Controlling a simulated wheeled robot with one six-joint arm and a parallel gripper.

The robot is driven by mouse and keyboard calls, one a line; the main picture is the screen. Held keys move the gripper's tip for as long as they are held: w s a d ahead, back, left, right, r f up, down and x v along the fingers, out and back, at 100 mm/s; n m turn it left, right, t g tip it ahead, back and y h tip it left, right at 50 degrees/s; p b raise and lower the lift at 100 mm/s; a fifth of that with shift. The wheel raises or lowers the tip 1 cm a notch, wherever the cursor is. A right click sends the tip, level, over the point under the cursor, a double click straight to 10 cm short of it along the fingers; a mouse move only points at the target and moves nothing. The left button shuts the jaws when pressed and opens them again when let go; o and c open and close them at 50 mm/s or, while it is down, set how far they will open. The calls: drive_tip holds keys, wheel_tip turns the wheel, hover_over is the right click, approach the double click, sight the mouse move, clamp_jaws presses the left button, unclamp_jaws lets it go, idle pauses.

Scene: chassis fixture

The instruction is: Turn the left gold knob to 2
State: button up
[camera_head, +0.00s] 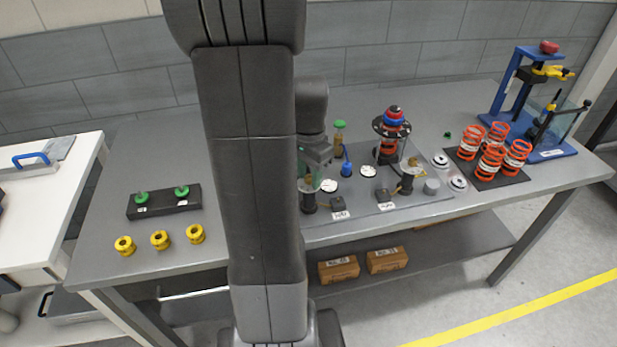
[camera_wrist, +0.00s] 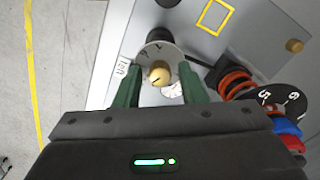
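The left gold knob (camera_wrist: 159,75) sits on a round pale dial (camera_wrist: 160,52) in the wrist view. A dark pointer line crosses the knob; the dial numbers are too small to read. My gripper (camera_wrist: 160,85) is open, one green finger on each side of the knob, with visible gaps. In the head view my gripper (camera_head: 313,178) is over the left dial post (camera_head: 309,201), and the fingers mostly hide the knob. A second gold knob (camera_head: 413,161) stands on a similar post to the right.
White gauges (camera_head: 368,171), a blue-capped part (camera_head: 346,168) and an orange spring tower (camera_head: 388,150) stand close to my gripper. The tower's numbered black disc (camera_wrist: 283,100) is right of my fingers. Orange springs (camera_head: 490,153) stand farther right.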

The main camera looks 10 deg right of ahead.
drive_tip(key=m, duration=1.2)
drive_tip(key=shift+m+p, duration=0.3)
drive_tip(key=shift+p, duration=0.05)
drive_tip(key=m, duration=0.4)
drive_tip(key=shift+m, duration=2)
